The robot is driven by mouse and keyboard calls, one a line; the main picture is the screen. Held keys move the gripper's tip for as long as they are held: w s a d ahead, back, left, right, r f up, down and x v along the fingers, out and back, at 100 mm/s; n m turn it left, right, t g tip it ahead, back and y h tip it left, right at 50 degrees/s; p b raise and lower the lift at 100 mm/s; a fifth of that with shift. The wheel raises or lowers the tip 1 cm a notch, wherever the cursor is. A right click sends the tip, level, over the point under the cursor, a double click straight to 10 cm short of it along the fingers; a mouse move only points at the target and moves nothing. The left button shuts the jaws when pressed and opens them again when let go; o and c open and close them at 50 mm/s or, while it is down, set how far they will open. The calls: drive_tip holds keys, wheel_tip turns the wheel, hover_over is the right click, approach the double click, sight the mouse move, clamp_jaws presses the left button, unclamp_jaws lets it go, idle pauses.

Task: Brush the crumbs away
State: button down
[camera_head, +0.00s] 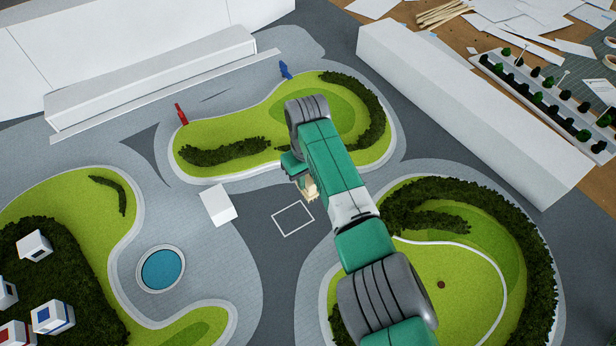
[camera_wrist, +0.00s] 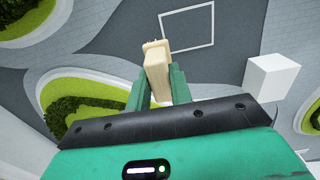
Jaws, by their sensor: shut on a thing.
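My gripper (camera_wrist: 160,88) is shut on a beige brush-like block (camera_wrist: 157,62), with one green finger on each side of it. Small nubs show on its far end. In the camera_head view my gripper (camera_head: 299,176) hangs above the grey paving beside the central green, and the pale block (camera_head: 311,190) shows at its tip. A white outlined square (camera_head: 293,218) lies on the dark path just below the gripper in the picture; the wrist view shows it empty, beyond the block. I cannot make out any crumbs in either view.
A white cube (camera_head: 218,204) stands left of the square. A red figure (camera_head: 181,114) and a blue figure (camera_head: 285,70) stand by the central green. A long white block (camera_head: 470,110) lies at right. Small model houses (camera_head: 50,318) stand at lower left.

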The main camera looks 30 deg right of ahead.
drive_tip(key=shift+r+p, duration=1)
drive_tip(key=shift+r, duration=0.3)
